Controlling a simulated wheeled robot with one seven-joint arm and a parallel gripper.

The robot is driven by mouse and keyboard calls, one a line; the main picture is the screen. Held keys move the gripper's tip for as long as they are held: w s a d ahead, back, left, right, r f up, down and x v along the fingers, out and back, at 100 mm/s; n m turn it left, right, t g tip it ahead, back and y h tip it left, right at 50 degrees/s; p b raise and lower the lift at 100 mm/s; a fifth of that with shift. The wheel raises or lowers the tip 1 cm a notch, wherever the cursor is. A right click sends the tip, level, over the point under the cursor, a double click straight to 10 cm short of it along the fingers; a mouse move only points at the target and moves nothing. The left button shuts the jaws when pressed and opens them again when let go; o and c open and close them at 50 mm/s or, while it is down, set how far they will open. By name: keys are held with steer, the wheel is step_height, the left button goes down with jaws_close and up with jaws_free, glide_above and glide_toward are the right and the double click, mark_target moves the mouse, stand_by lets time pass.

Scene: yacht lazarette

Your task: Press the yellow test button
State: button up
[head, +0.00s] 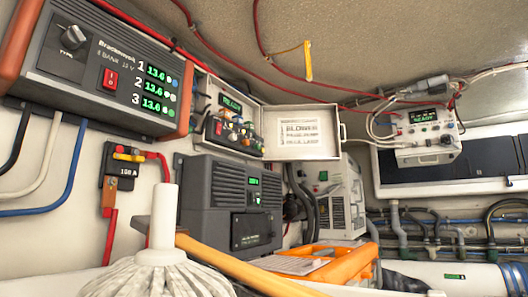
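A black breaker marked with an amp rating (115,180) is fixed to the left wall, with a yellow piece (128,156) across its upper part and red cables. I cannot tell whether this yellow piece is a lever or a button. An open grey box (226,133) to its right shows a lit green display and a cluster of small coloured controls. A white unit (427,138) at the upper right also has a green display and small controls. Which control is the yellow test button is too small to tell. My gripper is not in view.
A white mop head (160,278) and a wooden pole (235,268) fill the lower foreground, in front of the wall. A grey charger (105,62), a dark ventilated unit (215,195) and an orange object (330,265) stand around. Red cables hang overhead.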

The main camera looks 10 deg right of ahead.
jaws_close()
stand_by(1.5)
